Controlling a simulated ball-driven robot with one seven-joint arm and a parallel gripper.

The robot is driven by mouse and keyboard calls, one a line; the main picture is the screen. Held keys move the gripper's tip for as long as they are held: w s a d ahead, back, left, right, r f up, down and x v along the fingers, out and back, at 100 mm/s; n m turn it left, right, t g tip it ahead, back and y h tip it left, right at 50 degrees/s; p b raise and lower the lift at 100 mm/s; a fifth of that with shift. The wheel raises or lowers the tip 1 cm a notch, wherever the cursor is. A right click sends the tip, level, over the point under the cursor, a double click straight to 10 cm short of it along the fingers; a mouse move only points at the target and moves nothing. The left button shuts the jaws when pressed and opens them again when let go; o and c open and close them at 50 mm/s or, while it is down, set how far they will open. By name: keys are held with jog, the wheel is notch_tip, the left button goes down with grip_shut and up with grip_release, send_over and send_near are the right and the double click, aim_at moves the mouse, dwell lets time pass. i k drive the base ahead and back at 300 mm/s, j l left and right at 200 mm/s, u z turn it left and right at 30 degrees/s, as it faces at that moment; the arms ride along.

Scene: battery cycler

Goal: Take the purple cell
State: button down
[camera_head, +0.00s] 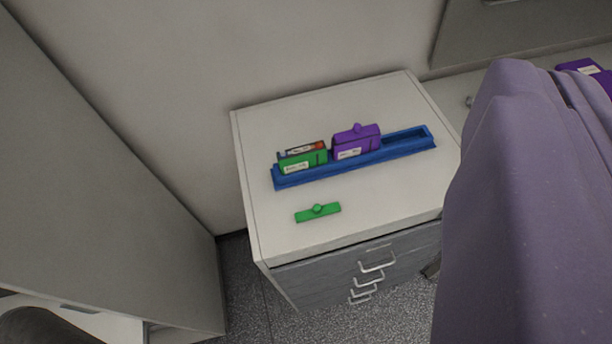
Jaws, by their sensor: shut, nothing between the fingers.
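The purple cell (356,142) stands upright in the blue tray (408,152) on top of a white cabinet. It has a purple lid with a round knob and a white label on its front. Another purple item (587,68) with a white label shows partly at the upper right edge, cut off by the frame and my gripper.
A green cell (303,158) without a lid stands left of the purple cell in the tray. A green lid (318,212) lies in front on the cabinet top (385,205). The tray's right end is empty. Walls stand behind and left; drawer handles (377,265) protrude in front.

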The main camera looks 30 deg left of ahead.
aim_at(347, 150)
jog(key=k+j+u, duration=0.2)
jog(key=k, duration=0.3)
jog(key=i+l+u, duration=0.1)
jog(key=i, duration=0.45)
jog(key=i+l, duration=0.25)
jog(key=i, duration=0.25)
jog(key=i+l+u, duration=0.15)
jog(key=i, duration=0.4)
